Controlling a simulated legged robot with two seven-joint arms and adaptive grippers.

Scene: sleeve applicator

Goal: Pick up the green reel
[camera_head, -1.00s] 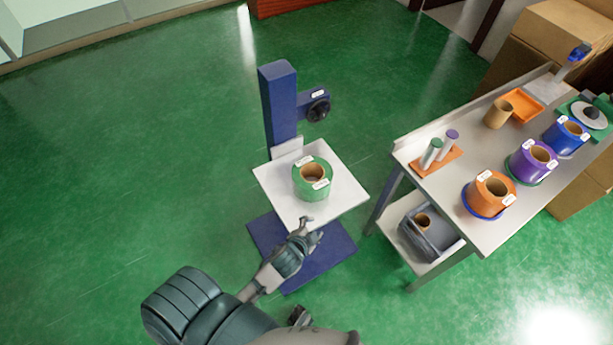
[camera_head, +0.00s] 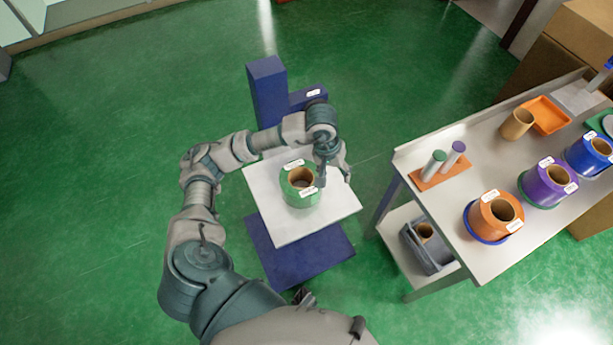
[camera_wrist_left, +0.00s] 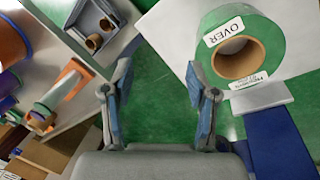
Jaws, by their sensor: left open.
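The green reel (camera_head: 294,197), with a brown core and white labels, lies flat on the white platform (camera_head: 280,229) of a blue stand. It also shows at the upper right of the left wrist view (camera_wrist_left: 272,45), with one label reading "OVER". My left gripper (camera_head: 337,172) is open and empty. It is above the platform, just right of the reel in the head view, with its arm arching over the far side. In the left wrist view the spread fingers (camera_wrist_left: 158,78) have green floor between them, and the reel lies beyond the right finger. My right gripper does not show.
The blue stand's column (camera_head: 267,92) rises behind the platform. To the right a metal table (camera_head: 440,205) carries orange (camera_head: 492,216), purple (camera_head: 546,183) and blue reels (camera_head: 590,155), and a holder with two rolls (camera_head: 441,176). A grey bin (camera_head: 425,245) sits on its lower shelf.

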